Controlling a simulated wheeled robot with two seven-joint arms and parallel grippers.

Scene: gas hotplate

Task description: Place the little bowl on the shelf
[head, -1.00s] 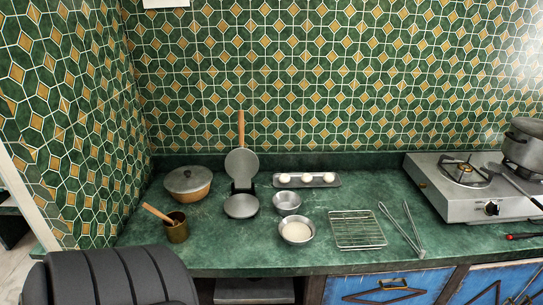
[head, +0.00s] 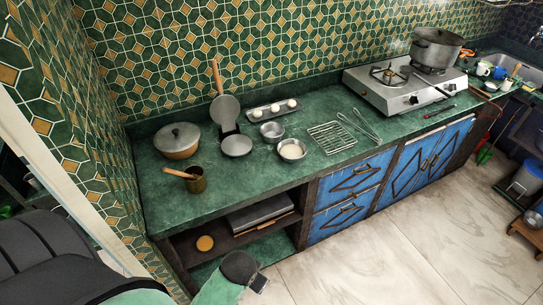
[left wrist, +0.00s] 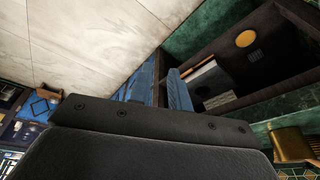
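Two small metal bowls stand on the green counter: an apparently empty one (head: 271,132) and one with pale contents (head: 292,150) just in front of it. I cannot tell which is the task's little bowl. The open shelf (head: 225,248) lies below the counter's left part; it also shows in the left wrist view (left wrist: 270,62). My left arm's dark end (head: 243,270) is in front of the shelf, low and well away from the bowls. My right gripper is not in view.
The shelf space holds a grey flat-topped item (head: 262,212) and an orange round item (head: 205,243).

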